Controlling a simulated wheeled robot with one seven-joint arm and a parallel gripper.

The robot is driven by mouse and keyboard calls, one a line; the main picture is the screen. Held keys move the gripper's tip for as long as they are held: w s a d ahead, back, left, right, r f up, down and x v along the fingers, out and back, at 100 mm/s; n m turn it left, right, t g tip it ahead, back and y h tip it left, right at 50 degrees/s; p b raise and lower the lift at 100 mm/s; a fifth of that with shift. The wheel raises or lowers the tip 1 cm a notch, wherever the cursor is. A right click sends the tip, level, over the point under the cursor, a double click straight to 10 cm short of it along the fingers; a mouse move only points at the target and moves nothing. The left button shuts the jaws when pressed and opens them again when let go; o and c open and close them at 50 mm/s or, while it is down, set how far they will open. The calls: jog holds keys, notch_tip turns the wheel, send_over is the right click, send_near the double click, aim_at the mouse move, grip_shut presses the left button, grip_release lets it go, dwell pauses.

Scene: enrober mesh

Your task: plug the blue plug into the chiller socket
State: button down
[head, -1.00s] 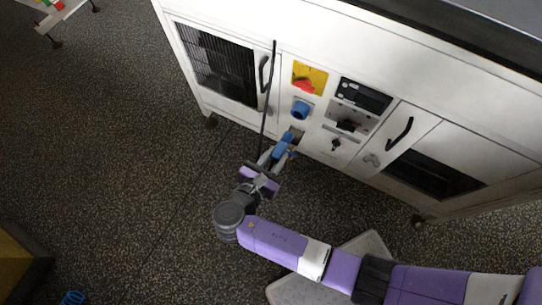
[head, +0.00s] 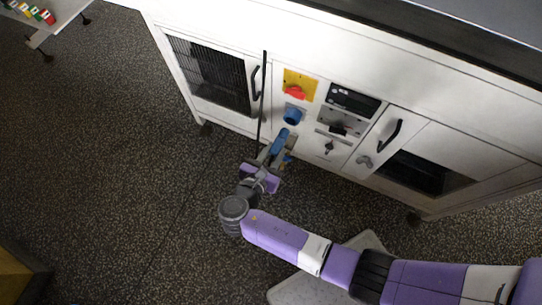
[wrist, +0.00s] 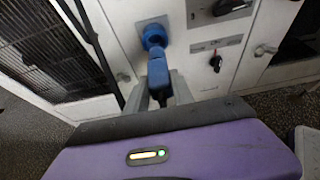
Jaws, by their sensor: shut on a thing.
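The blue plug (head: 280,141) is in my gripper (head: 271,156), which is shut on its body. The wrist view shows the plug (wrist: 158,78) between the two grey fingers (wrist: 160,92), pointing up at the panel. The chiller socket, a round blue one (head: 292,116), is on the white cabinet front under the red and yellow switch. In the wrist view the socket (wrist: 154,35) is straight beyond the plug's tip. The tip is very near the socket's lower edge and partly overlaps it there; I cannot tell whether they touch.
A thin dark cable or rod (head: 262,95) runs up left of the plug. The red switch (head: 295,92), a black rotary knob (head: 328,147) and door handles (head: 389,143) stick out of the cabinet. The speckled floor (head: 120,170) to the left is clear.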

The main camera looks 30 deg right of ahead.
aim_at(280, 139)
jog(key=shift+w+d, duration=0.65)
jog(key=shift+d, duration=0.25)
jog(key=shift+r+p, duration=0.1)
jog(key=shift+p, duration=0.9)
dwell(1.0)
jog(key=shift+w+d, duration=0.7)
jog(key=shift+d, duration=0.25)
jog(key=shift+w+d, duration=0.65)
jog(key=shift+d, duration=0.25)
dwell(0.6)
jog(key=shift+s+a+p, duration=0.1)
jog(key=shift+a+p, duration=0.05)
jog(key=shift+p, duration=0.15)
jog(key=shift+s+a+p, duration=0.25)
jog(key=shift+s+a, duration=0.3)
jog(key=shift+a, duration=0.2)
jog(key=shift+s+a+p, duration=0.2)
jog(key=shift+s+a, duration=0.3)
jog(key=shift+a, duration=0.2)
jog(key=shift+p, duration=0.35)
dwell(0.6)
